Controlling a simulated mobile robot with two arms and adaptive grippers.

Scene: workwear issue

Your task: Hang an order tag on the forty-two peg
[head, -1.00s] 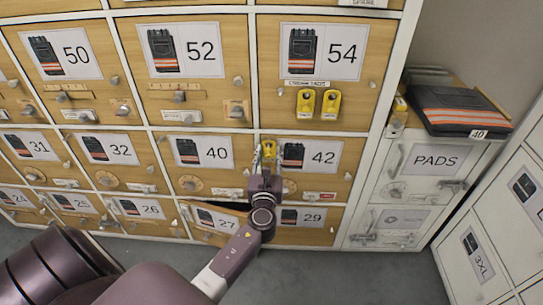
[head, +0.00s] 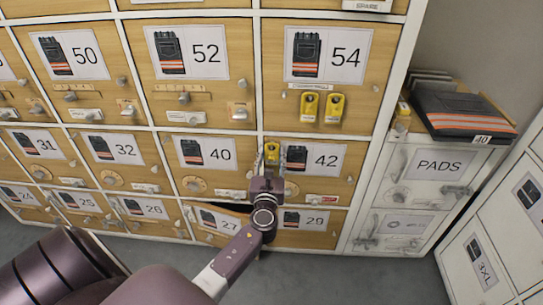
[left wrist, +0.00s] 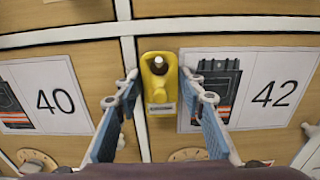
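A yellow order tag (head: 275,152) hangs at the upper left corner of the 42 door (head: 345,165). In the left wrist view the tag (left wrist: 160,95) is upright, with the dark end of the peg (left wrist: 158,65) showing in its hole. My left gripper (head: 271,160) is open around it. In the left wrist view its two fingers (left wrist: 167,100) stand on either side of the tag with gaps, not touching it. Two more yellow tags, a left one (head: 310,107) and a right one (head: 334,107), hang on the 54 door below a small label. My right gripper is not in view.
The 27 door (head: 215,222) stands ajar under my left wrist, with a dark gap at its top. Knobs and latches stick out from the doors. A white PADS cabinet (head: 437,165) at the right carries a dark folded garment (head: 462,112). Grey floor lies in front.

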